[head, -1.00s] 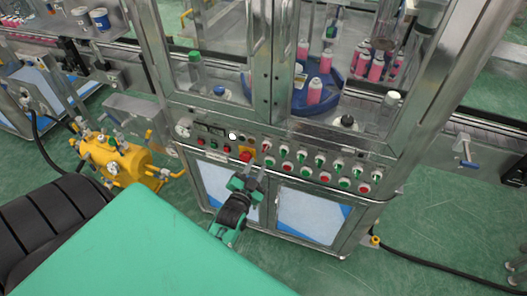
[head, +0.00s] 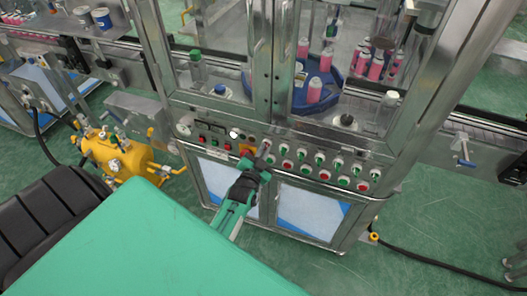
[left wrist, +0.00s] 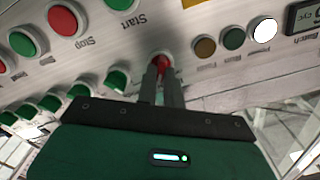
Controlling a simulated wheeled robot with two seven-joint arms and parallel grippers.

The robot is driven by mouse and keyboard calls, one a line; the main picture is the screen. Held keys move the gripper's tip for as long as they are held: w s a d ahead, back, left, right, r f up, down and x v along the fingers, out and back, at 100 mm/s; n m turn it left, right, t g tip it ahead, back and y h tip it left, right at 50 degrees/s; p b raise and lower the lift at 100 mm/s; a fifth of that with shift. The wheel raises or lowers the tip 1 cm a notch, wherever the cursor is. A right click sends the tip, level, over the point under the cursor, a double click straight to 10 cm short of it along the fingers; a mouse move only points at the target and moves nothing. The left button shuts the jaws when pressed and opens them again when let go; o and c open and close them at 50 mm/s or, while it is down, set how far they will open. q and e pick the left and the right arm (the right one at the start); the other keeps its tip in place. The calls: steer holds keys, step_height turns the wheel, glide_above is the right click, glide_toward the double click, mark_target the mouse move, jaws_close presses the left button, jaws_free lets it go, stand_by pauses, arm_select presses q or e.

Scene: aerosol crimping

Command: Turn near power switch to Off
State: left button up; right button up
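The cabinet's control panel (head: 310,165) carries rows of red and green switches and buttons. In the left wrist view a red switch knob (left wrist: 163,61) in a pale ring sits between my left gripper's fingertips (left wrist: 161,72). The two fingers are close together around it, and they hide much of it, so its turn angle is unclear. In the head view my left gripper (head: 266,161) reaches the panel just right of the red knob on a yellow plate (head: 247,150). I cannot read the knob's label. My right gripper is not in view.
A red Stop button (left wrist: 62,20) and a green Start button (left wrist: 122,4) are near the fingers. Several green knobs lie to the left in the wrist view. A yellow tank (head: 118,158) stands left of the cabinet. Glass doors rise above the panel.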

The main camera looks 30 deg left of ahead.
arm_select(q)
jaws_close()
steer(key=shift+n, duration=0.3)
steer(key=shift+s+a+n, duration=0.1)
steer(key=shift+a+n, duration=0.05)
steer(key=shift+n, duration=2.65)
steer(key=shift+a+n, duration=0.1)
steer(key=shift+n, duration=2.7)
steer(key=o, duration=0.6)
jaws_free()
